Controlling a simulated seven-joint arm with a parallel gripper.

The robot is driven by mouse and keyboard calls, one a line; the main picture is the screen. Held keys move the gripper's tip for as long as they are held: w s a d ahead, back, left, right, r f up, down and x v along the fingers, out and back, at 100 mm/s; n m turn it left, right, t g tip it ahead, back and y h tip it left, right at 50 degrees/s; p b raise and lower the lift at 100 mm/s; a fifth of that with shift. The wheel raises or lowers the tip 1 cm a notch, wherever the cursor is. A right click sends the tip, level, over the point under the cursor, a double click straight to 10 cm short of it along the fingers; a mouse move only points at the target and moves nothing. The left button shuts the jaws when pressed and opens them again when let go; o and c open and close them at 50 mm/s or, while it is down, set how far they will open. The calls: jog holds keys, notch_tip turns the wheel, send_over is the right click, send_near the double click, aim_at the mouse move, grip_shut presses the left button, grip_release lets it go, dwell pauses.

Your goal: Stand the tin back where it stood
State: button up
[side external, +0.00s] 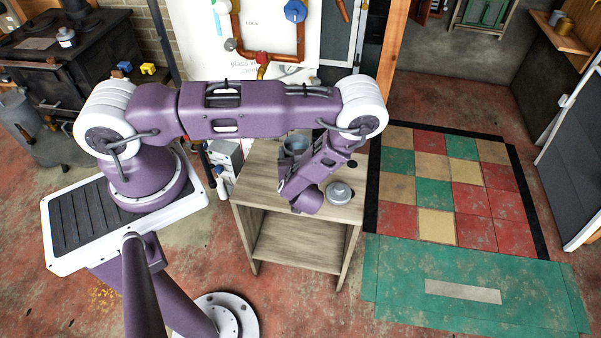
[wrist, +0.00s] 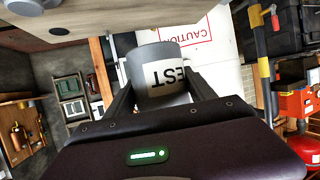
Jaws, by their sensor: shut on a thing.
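The tin (wrist: 152,65) is a grey cylinder with a white label and dark letters. In the wrist view it sits between the two fingers of my gripper (wrist: 158,82), which is shut on it. The letters appear upside down there, as does the room. In the side view a blue-grey cylinder, apparently the tin (side external: 295,144), shows upright behind my wrist, over the back of the wooden table (side external: 262,218). My fingers are hidden in that view. I cannot tell whether the tin touches the tabletop.
A grey lidded pot (side external: 339,192) stands on the table's right side, close to my wrist. Copper pipes with valves (side external: 262,58) hang on a white board behind. A shelf lies under the tabletop. The tiled floor mat (side external: 435,225) to the right is clear.

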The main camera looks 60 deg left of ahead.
jog(key=shift+t, duration=0.3)
jog(key=f, duration=0.3)
jog(key=d+f, duration=0.1)
jog(key=f, duration=0.6)
jog(key=shift+d, duration=0.2)
jog(key=o, duration=1.7)
jog(key=shift+o, duration=0.2)
